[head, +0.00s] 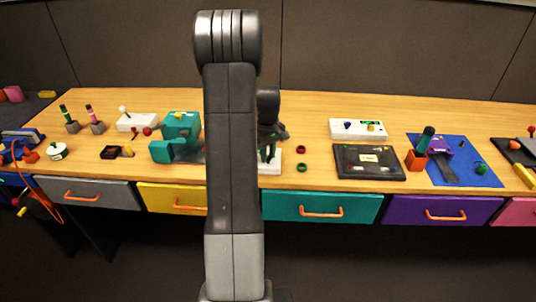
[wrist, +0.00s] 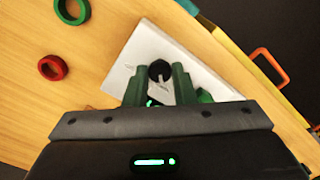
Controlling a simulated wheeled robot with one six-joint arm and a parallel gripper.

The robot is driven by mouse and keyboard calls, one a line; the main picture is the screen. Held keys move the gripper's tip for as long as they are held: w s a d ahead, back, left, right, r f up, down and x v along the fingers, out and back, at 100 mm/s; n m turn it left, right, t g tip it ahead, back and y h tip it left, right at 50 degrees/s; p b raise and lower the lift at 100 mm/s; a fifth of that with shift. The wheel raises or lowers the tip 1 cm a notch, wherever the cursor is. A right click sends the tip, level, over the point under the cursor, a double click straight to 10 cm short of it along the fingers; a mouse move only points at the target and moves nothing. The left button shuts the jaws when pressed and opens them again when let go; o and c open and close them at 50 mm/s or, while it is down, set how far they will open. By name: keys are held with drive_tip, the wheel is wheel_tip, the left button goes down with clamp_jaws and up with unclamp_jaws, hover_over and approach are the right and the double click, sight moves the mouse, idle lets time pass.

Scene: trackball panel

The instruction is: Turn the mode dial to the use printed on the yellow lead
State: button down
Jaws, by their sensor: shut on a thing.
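A white panel (wrist: 150,45) lies under my gripper, with a round black dial (wrist: 159,70) that carries a pale pointer line. My gripper (wrist: 157,84) has its green fingers on either side of the dial and is shut on it. Small dark marks are printed on the panel beside the dial, too small to read. In the head view my arm hides much of this panel (head: 271,168), and my gripper (head: 268,153) is over it. At the far left, a yellow plug end (head: 22,212) hangs near orange cable; I cannot read any print on it.
A green ring (wrist: 71,10) and a red ring (wrist: 52,67) lie beside the panel. A teal box (head: 181,124) stands left of my arm. A black tray (head: 368,174) and a blue mat (head: 478,171) lie to the right. Drawers with orange handles line the bench front.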

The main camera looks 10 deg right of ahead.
sight(268, 157)
drive_tip(key=c, duration=2.2)
unclamp_jaws()
drive_tip(key=shift+n, duration=0.5)
drive_tip(key=c, duration=1.2)
unclamp_jaws()
wheel_tip(268, 157, up, 14)
drive_tip(key=shift+b, duration=0.3)
drive_tip(key=shift+f, duration=0.2)
wheel_tip(268, 157, down, 14)
drive_tip(key=shift+r, duration=0.15)
drive_tip(key=shift+r, duration=0.1)
